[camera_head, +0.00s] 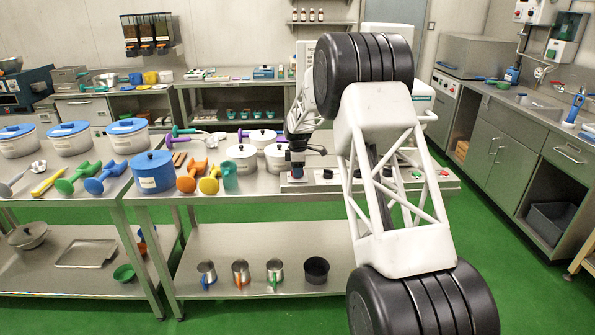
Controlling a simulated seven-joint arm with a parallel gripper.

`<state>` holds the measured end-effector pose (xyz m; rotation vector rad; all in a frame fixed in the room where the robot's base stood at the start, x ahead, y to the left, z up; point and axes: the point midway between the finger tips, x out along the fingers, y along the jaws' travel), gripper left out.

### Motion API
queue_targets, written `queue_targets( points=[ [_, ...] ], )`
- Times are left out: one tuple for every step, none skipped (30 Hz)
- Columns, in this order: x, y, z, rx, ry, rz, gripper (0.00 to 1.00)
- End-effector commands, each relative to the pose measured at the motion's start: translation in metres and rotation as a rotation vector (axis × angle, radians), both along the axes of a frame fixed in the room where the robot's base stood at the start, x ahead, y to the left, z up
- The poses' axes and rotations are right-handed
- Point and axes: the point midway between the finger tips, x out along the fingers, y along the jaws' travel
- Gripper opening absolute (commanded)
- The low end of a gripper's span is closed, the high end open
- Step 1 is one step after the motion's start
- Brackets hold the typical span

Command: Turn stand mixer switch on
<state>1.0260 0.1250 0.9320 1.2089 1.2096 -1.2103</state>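A steel control panel (340,183) runs along the front edge of the middle bench, with dark knobs (327,174) and small red (443,173) and green buttons near its right end. A pale machine body (425,100) stands behind my arm and may be the stand mixer; most of it is hidden. I cannot tell which control is its switch. My gripper (297,168) points down at the left end of the panel, close to or touching it. Its fingers are small and dark here, so I cannot tell whether they are open or what they touch.
A blue lidded pot (153,172), orange (191,177) and yellow scoops, a teal cup (230,177) and white pots (242,158) crowd the bench left of my gripper. My large arm covers the middle right of the view. Green floor lies clear at the right, before the sink counter (520,125).

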Motion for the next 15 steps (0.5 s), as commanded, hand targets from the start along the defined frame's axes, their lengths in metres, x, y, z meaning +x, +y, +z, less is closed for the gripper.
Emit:
queue_targets(
  points=[
    [0.0001, 0.0000, -0.0006, 0.000, 0.000, 0.000, 0.39],
    [0.0001, 0.0000, -0.0008, 0.000, 0.000, 0.000, 0.39],
    [0.0001, 0.0000, -0.0008, 0.000, 0.000, 0.000, 0.39],
    [0.0001, 0.0000, -0.0007, 0.000, 0.000, 0.000, 0.39],
    [0.0001, 0.0000, -0.0007, 0.000, 0.000, 0.000, 0.39],
    [0.0001, 0.0000, -0.0006, 0.000, -0.001, 0.000, 0.39],
    [0.0001, 0.0000, -0.0006, 0.000, 0.000, 0.000, 0.39],
    [0.0001, 0.0000, -0.0006, 0.000, -0.001, 0.000, 0.39],
    [0.0001, 0.0000, -0.0005, 0.000, -0.001, 0.000, 0.35],
    [0.0001, 0.0000, -0.0005, 0.000, -0.001, 0.000, 0.30],
    [0.0001, 0.0000, -0.0005, 0.000, -0.001, 0.000, 0.26],
    [0.0002, 0.0000, -0.0004, 0.000, -0.001, 0.000, 0.19],
    [0.0002, 0.0000, -0.0004, 0.000, -0.001, 0.000, 0.15],
    [0.0002, 0.0000, -0.0004, 0.000, -0.001, 0.000, 0.10],
    [0.0002, 0.0000, -0.0004, 0.000, -0.001, 0.000, 0.04]
  ],
)
